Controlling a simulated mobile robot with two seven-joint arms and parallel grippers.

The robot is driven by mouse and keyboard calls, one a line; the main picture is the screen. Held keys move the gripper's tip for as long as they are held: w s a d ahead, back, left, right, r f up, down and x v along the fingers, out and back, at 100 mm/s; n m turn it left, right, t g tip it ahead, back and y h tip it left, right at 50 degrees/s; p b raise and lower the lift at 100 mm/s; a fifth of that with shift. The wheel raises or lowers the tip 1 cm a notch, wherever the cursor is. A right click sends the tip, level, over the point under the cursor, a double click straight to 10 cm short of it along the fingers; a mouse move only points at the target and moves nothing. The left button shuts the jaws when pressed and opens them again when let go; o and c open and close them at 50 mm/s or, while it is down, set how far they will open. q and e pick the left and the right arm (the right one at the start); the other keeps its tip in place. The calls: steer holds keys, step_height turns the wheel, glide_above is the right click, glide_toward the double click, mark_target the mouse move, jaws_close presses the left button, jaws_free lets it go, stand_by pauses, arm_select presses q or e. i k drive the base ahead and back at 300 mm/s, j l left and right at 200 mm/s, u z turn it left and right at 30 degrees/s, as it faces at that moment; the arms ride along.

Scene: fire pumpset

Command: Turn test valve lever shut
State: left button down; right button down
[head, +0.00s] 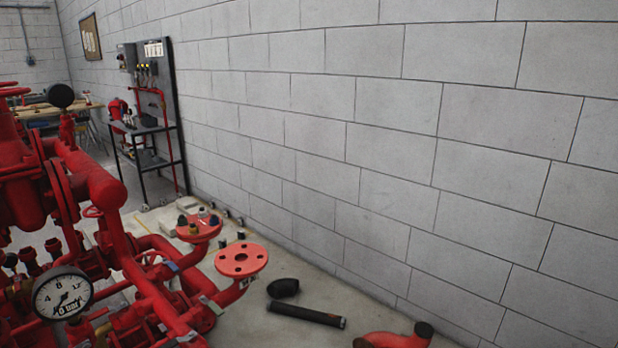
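The red pump pipework (110,190) fills the left of the head view. A round white pressure gauge (62,293) with a dark rim faces me at the lower left. A small pale, flat part (211,306) lies along the lower pipes near the bottom; I cannot tell whether it is a lever. I cannot pick out the test valve lever for certain among the crowded red fittings. Neither of my grippers shows in this view.
A red flange (241,260) stands open at the pipework's right. A black pipe (306,314), a black elbow (283,288) and a red elbow (392,339) lie on the floor. A dark workstand (148,140) stands by the grey block wall (400,150). A wooden bench is behind.

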mark_target(106, 310)
steer(key=u, duration=1.25)
